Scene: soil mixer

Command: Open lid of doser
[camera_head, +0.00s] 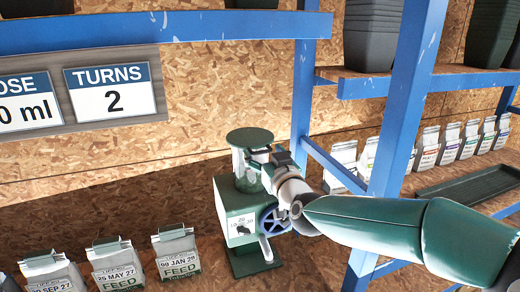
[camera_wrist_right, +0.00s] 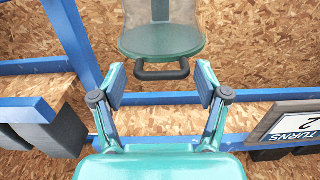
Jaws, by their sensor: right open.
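The green doser (camera_head: 237,205) stands by the wall, with a blue handwheel (camera_head: 270,221) and a light lever on its front. Its round green lid (camera_head: 249,137) lies flat on top. In the right wrist view the lid (camera_wrist_right: 160,42) shows as a green disc with a dark bar handle (camera_wrist_right: 162,74). My right gripper (camera_head: 262,158) is beside the top of the doser, just under the lid's edge. In the right wrist view its two fingers are spread, with the handle between or just beyond the tips; contact is not visible. My left gripper is not in view.
A sign reading TURNS 2 (camera_head: 112,91) hangs on the left. Feed bags (camera_head: 175,252) stand at the lower left. A blue shelf post (camera_head: 406,100) stands close to my right arm. More bags (camera_head: 448,145) and a dark tray (camera_head: 470,178) sit on the right.

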